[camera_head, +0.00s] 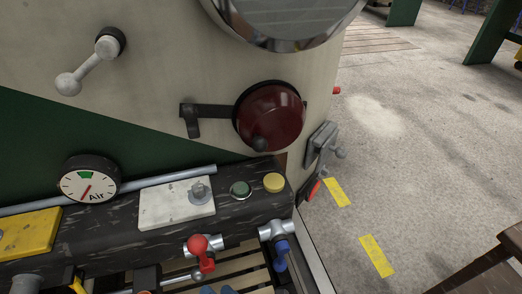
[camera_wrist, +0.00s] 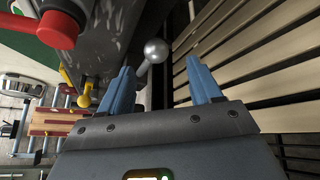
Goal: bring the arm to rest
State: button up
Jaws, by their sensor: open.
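My gripper (camera_wrist: 163,78) shows in the wrist view with its two blue fingers spread apart. Nothing is held between them. A silver ball knob on a rod (camera_wrist: 156,50) appears between the fingertips in the picture, close to the left finger; I cannot tell whether they touch. In the head view only small blue tips (camera_head: 226,290) show at the bottom edge, probably my fingers, below the dark panel. The rest of my arm is out of sight there.
The dark panel (camera_head: 140,238) carries a red-handled valve (camera_head: 203,250), a blue-handled valve (camera_head: 280,250), green button (camera_head: 240,189) and yellow button (camera_head: 273,182). A gauge (camera_head: 89,180) and red dome (camera_head: 270,115) are above. Slatted wood (camera_wrist: 250,45) lies right in the wrist view. Open floor (camera_head: 415,140) is right.

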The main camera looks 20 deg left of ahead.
jog(key=s+d+r+m+t+h, duration=0.2)
jog(key=d+r+m+t, duration=0.15)
jog(key=d+m, duration=0.55)
jog(key=s+d+r+m+t+h, duration=0.2)
jog(key=s+d+r+m+t, duration=0.15)
jog(key=d+m, duration=0.6)
jog(key=s+d+r+m+t+h, duration=0.1)
jog(key=s+d+r+m+h, duration=0.45)
jog(key=d+r+m, duration=0.4)
jog(key=s+d+r+m+t+h, duration=0.2)
jog(key=s+d+r+m+h, duration=0.35)
jog(key=d+r+m, duration=0.4)
notch_tip(320, 180, up, 20)
jog(key=d+m+p, duration=0.1)
jog(key=p, duration=2.1)
jog(key=shift+s+y, duration=0.25)
jog(key=shift+y, duration=0.05)
jog(key=shift+d+f, duration=0.1)
jog(key=shift+f, duration=0.05)
jog(key=shift+c, duration=0.4)
